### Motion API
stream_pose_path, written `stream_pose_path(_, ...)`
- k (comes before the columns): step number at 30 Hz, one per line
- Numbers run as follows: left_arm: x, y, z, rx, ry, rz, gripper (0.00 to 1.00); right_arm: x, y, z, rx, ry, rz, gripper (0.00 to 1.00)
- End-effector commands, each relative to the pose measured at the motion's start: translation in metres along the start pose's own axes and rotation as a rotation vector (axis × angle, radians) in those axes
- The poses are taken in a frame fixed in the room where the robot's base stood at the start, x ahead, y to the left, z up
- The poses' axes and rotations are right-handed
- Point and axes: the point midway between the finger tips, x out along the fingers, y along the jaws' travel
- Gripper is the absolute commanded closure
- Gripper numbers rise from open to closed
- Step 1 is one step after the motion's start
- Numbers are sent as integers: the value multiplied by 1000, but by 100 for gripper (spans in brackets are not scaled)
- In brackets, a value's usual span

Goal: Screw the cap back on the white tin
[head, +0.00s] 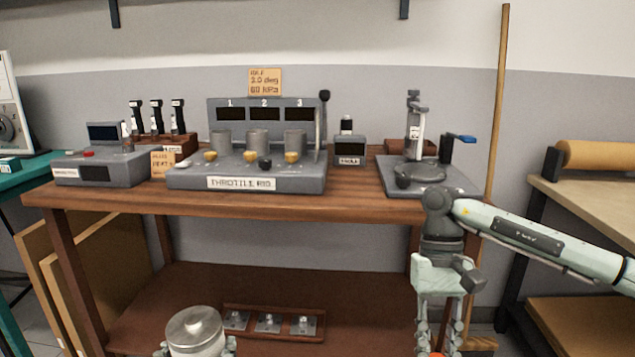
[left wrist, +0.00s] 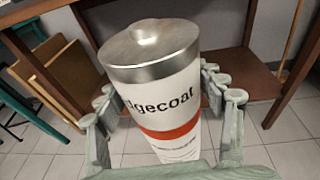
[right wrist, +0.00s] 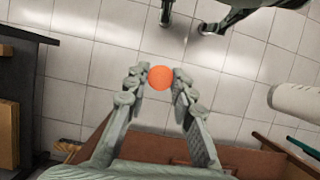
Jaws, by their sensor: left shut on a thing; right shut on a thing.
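The white tin (head: 196,345) is held upright at the bottom of the head view, in front of the bench's lower shelf. Its silver top has a small raised round neck at the centre. In the left wrist view the tin (left wrist: 165,100) shows "gecoat" lettering and a red band. My left gripper (left wrist: 160,88) is shut around its side. My right gripper (head: 438,340) points down, to the right of the tin. It is shut on the orange cap (right wrist: 160,77), held between the fingertips above the floor. The cap is apart from the tin; its underside is hidden.
A wooden bench (head: 350,207) carries a throttle rig (head: 246,170) and other devices. On its lower shelf (head: 350,300) lies a tray (head: 268,333) with small metal parts. A broom handle (head: 497,100) leans at the right. Open tiled floor lies below my right gripper.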

Motion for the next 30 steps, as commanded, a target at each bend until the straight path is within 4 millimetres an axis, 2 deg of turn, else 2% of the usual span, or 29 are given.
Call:
stream_pose_path(4, -5, -1, -2, 1, -4, 4, 91, 3, -2, -1, -44, 2, 18, 87)
stream_pose_path(20, -5, -3, -1, 7, -5, -9, 91, 3, -2, -1, -44, 2, 17, 87)
stream_pose_path(26, -9, -27, 0, 36, -5, -133, 91, 3, -2, -1, -44, 2, 17, 87)
stream_pose_path(30, -13, -59, 3, 73, -8, -295, 91, 3, -2, -1, -44, 2, 16, 87)
